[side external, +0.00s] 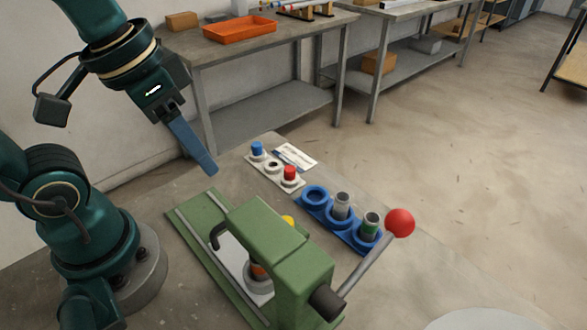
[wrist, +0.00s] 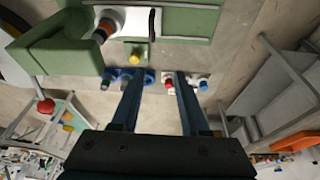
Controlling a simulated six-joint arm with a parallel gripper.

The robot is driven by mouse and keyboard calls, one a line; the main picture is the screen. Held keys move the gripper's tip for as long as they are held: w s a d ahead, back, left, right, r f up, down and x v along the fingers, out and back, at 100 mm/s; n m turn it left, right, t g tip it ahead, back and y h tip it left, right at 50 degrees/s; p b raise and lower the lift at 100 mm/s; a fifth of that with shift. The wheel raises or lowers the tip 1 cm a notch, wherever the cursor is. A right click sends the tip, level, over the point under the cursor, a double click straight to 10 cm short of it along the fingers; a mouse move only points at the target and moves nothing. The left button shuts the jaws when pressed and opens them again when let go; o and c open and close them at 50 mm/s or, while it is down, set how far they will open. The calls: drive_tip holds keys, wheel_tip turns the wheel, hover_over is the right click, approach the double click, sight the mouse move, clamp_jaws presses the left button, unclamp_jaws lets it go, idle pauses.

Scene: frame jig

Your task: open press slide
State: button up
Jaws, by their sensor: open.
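The green press (side external: 280,245) stands on the bench, with a lever ending in a red ball (side external: 399,222). Its white slide plate (side external: 236,258) sits under the press head on a green railed base (side external: 190,218). A part with an orange band (side external: 258,270) stands in a grey holder on the slide, partly hidden by the head. My gripper (side external: 212,170) is open and empty, above and behind the slide. In the wrist view its two fingers (wrist: 159,72) are apart, with the slide (wrist: 137,20) beyond them.
A blue holder (side external: 322,212) bears two cylinders and has one empty ring. A white button plate (side external: 270,170) with blue and red buttons lies near a card (side external: 296,157). A yellow knob (wrist: 136,58) is beside the press. Side tables with an orange tray (side external: 240,29) stand behind.

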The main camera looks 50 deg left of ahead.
drive_tip(key=shift+w+d+f+g+h, duration=0.25)
drive_tip(key=shift+w+d+f+g, duration=0.1)
drive_tip(key=shift+f+g, duration=1.25)
drive_tip(key=shift+w+d+f+g+h, duration=0.3)
drive_tip(key=shift+f+g, duration=0.85)
drive_tip(key=shift+f, duration=0.9)
drive_tip(key=shift+w+d+f+g+h, duration=0.25)
drive_tip(key=shift+w+f+g, duration=0.1)
drive_tip(key=shift+f+g, duration=1.25)
drive_tip(key=shift+f+t, duration=0.2)
drive_tip(key=shift+t, duration=0.05)
drive_tip(key=shift+c, duration=0.3)
clamp_jaws()
